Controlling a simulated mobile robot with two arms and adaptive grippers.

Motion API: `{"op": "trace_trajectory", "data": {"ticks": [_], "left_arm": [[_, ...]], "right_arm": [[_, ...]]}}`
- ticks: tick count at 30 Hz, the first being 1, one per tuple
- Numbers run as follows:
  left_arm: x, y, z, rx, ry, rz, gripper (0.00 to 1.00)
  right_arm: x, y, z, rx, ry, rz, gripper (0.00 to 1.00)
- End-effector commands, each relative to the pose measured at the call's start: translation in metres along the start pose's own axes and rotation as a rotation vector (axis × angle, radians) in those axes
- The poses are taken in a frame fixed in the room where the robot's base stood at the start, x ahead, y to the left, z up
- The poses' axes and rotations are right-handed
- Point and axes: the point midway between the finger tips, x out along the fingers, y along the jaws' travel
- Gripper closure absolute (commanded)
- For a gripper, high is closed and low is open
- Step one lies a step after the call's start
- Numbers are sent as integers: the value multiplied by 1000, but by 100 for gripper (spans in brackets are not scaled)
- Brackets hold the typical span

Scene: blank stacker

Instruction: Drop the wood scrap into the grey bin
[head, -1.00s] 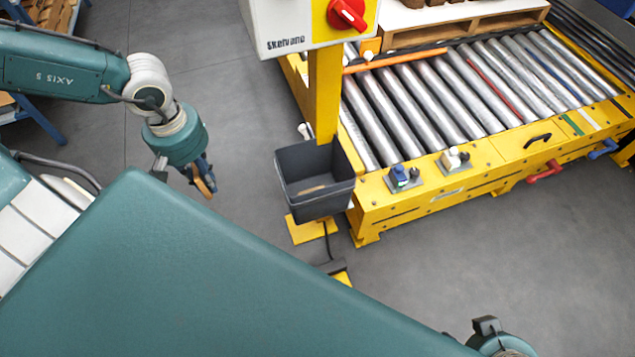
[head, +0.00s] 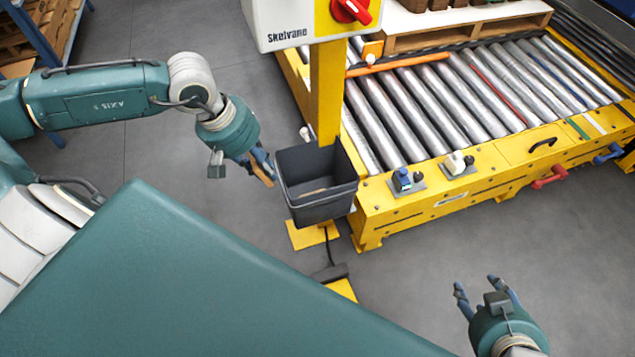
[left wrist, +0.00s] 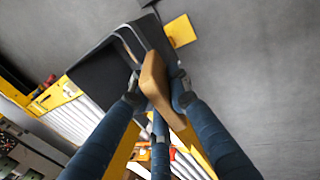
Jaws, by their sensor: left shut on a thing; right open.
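The grey bin (head: 318,205) is fixed to the yellow post at the conveyor's left corner, with a light brown piece visible inside. My left gripper (head: 263,170) is just left of the bin's rim, shut on the wood scrap (head: 262,169). In the left wrist view the wood scrap (left wrist: 154,82) is a tan block between the blue fingers (left wrist: 155,95), in front of the dark bin (left wrist: 100,75). My right gripper (head: 482,288) is open and empty over the floor at the lower right.
A roller conveyor (head: 450,100) with a yellow frame stands right of the bin. A control box (head: 310,22) with a red knob tops the yellow post (head: 327,95). A pallet (head: 465,30) sits on the rollers' far side. Grey floor is open at the lower right.

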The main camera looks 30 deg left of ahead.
Motion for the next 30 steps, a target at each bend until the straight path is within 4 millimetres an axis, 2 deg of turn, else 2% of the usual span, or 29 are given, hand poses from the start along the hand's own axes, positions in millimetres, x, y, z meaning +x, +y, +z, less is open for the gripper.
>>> {"op": "trace_trajectory", "data": {"ticks": [1, 4, 12, 13, 15, 21, 25, 30], "left_arm": [[3, 11, 1, -1, -4, 10, 100], [6, 26, 2, 1, -4, 10, 100], [22, 77, 2, 2, -4, 7, 100], [32, 72, 2, -1, -5, -2, 100], [49, 69, 2, -2, -6, -5, 100], [89, 69, 1, -2, -4, -3, 100], [106, 69, 1, -1, -2, -3, 100], [114, 69, 1, -1, -1, -2, 100]], "right_arm": [[0, 0, -1, 0, 4, 0, 52], [1, -1, -5, 0, 21, -1, 52], [0, 0, -3, 0, 11, -1, 52], [3, -1, -7, -1, 33, -2, 52], [5, -3, -30, -3, 124, -6, 52], [1, -10, -82, -5, 334, -19, 52], [-5, -13, -106, -6, 433, -25, 52], [-10, -14, -120, -6, 491, -29, 52]]}}
